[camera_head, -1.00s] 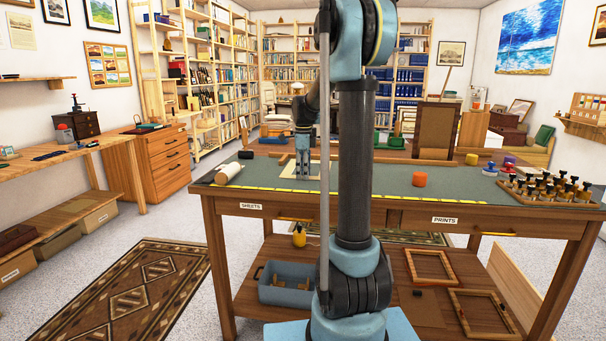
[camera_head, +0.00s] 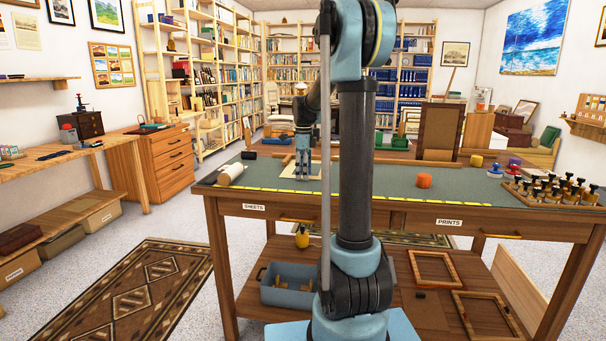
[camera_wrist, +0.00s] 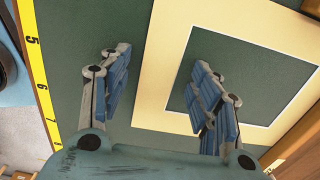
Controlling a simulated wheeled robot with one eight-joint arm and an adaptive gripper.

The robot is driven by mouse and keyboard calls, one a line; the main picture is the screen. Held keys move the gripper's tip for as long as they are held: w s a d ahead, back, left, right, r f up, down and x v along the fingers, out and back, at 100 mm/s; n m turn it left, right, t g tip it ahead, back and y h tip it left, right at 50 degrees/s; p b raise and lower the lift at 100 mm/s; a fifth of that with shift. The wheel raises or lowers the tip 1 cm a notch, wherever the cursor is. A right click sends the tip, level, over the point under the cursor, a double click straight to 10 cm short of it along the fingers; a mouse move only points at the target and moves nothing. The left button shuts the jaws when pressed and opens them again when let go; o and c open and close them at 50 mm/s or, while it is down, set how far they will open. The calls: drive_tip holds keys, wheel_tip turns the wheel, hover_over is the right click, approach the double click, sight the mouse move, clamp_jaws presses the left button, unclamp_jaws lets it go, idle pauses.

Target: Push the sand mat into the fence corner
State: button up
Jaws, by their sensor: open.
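The sand mat is a flat cream frame with a square window (camera_wrist: 172,65). It lies on the green worktop and also shows in the head view (camera_head: 284,174), partly behind my gripper and arm. My gripper (camera_wrist: 164,90) is open and points down over it. In the wrist view one finger is over green beyond the mat's near strip and the other over the window, with the strip between them. I cannot tell whether they touch it. A low wooden strip (camera_head: 272,155), seemingly part of the fence, runs behind the mat in the head view; the corner is not clear.
A yellow rule (camera_wrist: 42,95) runs along the worktop's front edge. A cream roll (camera_head: 230,174) lies left of the mat. The front middle is clear.

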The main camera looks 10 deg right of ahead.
drive_tip(key=shift+r, duration=0.1)
wheel_tip(320, 180, up, 12)
idle(0.5)
drive_tip(key=s+d+f+n+t, duration=0.1)
drive_tip(key=s+f+n, duration=0.4)
drive_tip(key=s, duration=0.5)
drive_tip(key=s+f+n, duration=0.4)
drive_tip(key=s+n, duration=0.2)
drive_tip(key=s, duration=0.4)
drive_tip(key=s+d+f+n+t, duration=0.1)
drive_tip(key=s+f+n, duration=0.4)
drive_tip(key=s, duration=0.5)
drive_tip(key=s+f+n, duration=0.5)
drive_tip(key=s+f, duration=0.3)
drive_tip(key=f, duration=0.2)
drive_tip(key=shift+s+d+n, duration=0.2)
drive_tip(key=shift+d+n, duration=0.1)
drive_tip(key=shift+n, duration=0.1)
drive_tip(key=shift+f, duration=0.1)
